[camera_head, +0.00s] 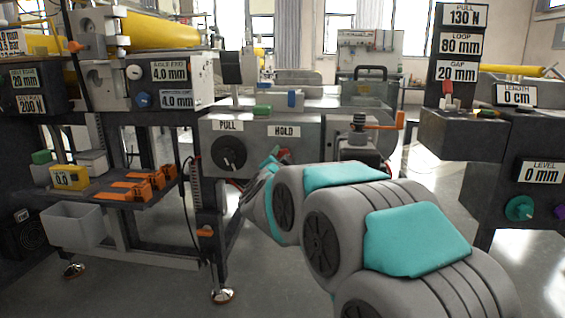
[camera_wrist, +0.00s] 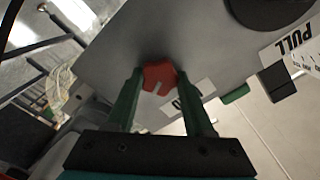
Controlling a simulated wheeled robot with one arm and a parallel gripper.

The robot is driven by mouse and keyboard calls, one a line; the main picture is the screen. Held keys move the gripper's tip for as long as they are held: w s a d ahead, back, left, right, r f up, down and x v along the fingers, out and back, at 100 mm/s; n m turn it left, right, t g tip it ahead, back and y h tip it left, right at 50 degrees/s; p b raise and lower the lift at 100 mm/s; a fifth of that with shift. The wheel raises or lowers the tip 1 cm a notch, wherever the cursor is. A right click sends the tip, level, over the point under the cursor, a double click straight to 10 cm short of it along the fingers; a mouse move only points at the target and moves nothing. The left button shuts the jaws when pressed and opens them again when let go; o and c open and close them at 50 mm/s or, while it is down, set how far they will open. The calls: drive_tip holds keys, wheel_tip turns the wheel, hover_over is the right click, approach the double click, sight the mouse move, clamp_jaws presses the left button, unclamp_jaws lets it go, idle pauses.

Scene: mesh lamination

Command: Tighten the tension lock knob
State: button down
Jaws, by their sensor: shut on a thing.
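The red lobed knob (camera_wrist: 158,78) sits on the grey panel by the HOLD label (camera_head: 284,131), which I take to be the tension lock knob. In the wrist view my gripper (camera_wrist: 160,84) has its green fingers on either side of the knob, shut on it. In the head view a bit of the red knob (camera_head: 284,153) shows just past my gripper (camera_head: 273,161), which is partly hidden by my arm.
A black dial (camera_head: 228,153) under the PULL label (camera_head: 228,125) is left of the knob. A green block (camera_head: 262,111) lies on the grey housing's top. Orange clips (camera_head: 140,187) and a yellow gauge (camera_head: 68,178) are on the left shelf. A display column (camera_head: 459,60) stands right.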

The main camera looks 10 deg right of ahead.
drive_tip(key=m+b, duration=0.2)
drive_tip(key=m, duration=0.3)
drive_tip(key=shift+f, duration=0.1)
idle(0.5)
drive_tip(key=shift+c, duration=1.4)
unclamp_jaws()
drive_tip(key=shift+s, duration=0.15)
drive_tip(key=v, duration=0.7)
drive_tip(key=shift+s+p, duration=0.2)
drive_tip(key=shift+p, duration=0.15)
drive_tip(key=shift+a, duration=0.15)
